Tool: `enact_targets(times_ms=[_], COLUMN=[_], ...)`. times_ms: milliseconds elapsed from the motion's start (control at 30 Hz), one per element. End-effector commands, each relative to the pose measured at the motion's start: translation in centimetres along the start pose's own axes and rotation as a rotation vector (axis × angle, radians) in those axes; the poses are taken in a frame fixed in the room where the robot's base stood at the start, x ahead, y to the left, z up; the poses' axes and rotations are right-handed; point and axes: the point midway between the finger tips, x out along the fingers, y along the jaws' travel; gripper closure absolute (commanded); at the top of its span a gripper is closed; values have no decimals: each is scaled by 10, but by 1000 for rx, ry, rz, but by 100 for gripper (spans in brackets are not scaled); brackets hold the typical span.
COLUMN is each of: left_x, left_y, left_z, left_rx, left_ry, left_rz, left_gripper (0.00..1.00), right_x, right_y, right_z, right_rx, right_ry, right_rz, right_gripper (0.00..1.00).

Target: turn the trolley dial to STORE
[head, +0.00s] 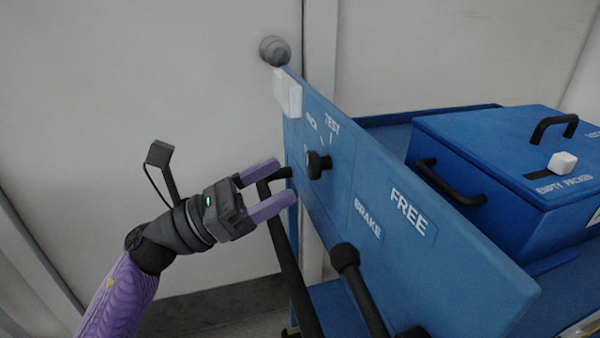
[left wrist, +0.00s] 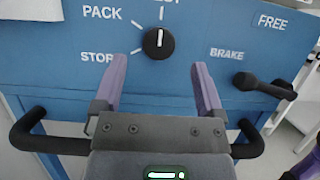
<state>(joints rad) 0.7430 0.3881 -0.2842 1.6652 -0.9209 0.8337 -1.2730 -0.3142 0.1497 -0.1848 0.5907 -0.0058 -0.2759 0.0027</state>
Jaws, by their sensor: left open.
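The trolley dial (head: 318,165) is a black round knob on the trolley's blue panel (head: 450,262). In the left wrist view the dial (left wrist: 158,45) has a white mark pointing straight up, at the tick under a label cut off by the top edge; the head view shows TEST there. PACK (left wrist: 102,12) is at the upper left and STORE (left wrist: 97,57), partly hidden by a finger, at the lower left. My left gripper (head: 283,182) is open and empty in front of the panel. In the left wrist view its purple fingers (left wrist: 158,76) point at the dial, just below it, not closed on it.
A black push handle (head: 290,265) runs along the panel's near side, close to my left gripper. A black brake lever (head: 345,258) sticks out beside the BRAKE and FREE labels. A blue box (head: 480,135) with black handles stands on the trolley. A pale wall is behind.

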Motion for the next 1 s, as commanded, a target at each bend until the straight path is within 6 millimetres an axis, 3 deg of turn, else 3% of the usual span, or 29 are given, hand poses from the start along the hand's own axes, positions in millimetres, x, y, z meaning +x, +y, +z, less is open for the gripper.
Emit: enact_targets(times_ms=[200,500,567,933,1000], left_x=[36,42,42,42,42], left_y=[0,0,0,0,0], left_z=[-1,0,0,-1,-1], left_rx=[-2,-2,-2,-3,-3], left_ry=[-1,0,0,0,0], left_rz=[0,2,2,2,2], left_gripper=[10,10,20,99,100], right_x=[4,4,4,4,4], right_y=[-1,-5,-5,-5,-4], right_z=[-1,-3,-3,-3,-3], right_rx=[0,3,3,2,2], right_ry=[-1,3,3,3,2], right_rz=[-1,-8,-9,-8,-7], right_gripper=[100,100,100,100,100])
